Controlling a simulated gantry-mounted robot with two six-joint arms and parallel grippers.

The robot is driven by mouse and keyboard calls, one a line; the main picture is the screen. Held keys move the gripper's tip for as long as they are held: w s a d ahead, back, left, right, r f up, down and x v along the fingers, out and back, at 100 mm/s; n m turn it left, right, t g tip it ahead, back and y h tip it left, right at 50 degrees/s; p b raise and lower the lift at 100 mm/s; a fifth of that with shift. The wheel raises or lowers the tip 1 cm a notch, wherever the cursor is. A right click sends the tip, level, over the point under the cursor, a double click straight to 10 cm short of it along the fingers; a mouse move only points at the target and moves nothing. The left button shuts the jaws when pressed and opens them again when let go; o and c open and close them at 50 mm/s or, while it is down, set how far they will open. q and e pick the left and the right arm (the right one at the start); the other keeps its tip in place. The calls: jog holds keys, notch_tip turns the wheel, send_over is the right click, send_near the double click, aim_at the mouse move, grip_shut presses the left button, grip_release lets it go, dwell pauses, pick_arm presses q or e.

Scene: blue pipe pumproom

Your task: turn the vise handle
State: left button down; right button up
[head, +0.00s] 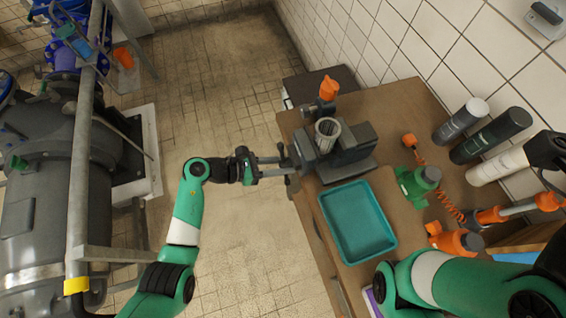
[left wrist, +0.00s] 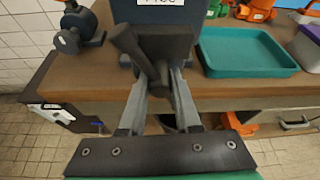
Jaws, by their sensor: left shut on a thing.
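The dark grey vise (head: 350,148) is mounted at the left edge of the wooden workbench, and a ridged metal cylinder (head: 327,135) stands between its jaws. The vise also shows in the left wrist view (left wrist: 165,15). Its handle, a dark bar (left wrist: 132,48), slants down to the right in front of the vise body. My left gripper (head: 283,163) reaches in from the left and is shut on the handle; in the left wrist view, the fingers (left wrist: 163,80) close around the bar's lower part. My right arm crosses the bottom right, and its gripper is out of the picture.
A teal tray (head: 358,222) lies in front of the vise. Large grey machinery (head: 55,180) stands at the left. The tiled floor between is clear.

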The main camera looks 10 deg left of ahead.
pick_arm(q)
jog(key=shift+n+g, duration=0.4)
jog(key=shift+n, duration=0.3)
jog(key=c, duration=0.6)
grip_release()
jog(key=shift+d, duration=0.2)
jog(key=shift+a+r, duration=0.1)
jog(key=shift+a, duration=0.05)
jog(key=p+v, duration=0.1)
jog(key=v, duration=1)
jog(key=shift+a+f+p, duration=0.2)
jog(key=shift+a+p, duration=0.05)
jog(key=shift+p, duration=0.1)
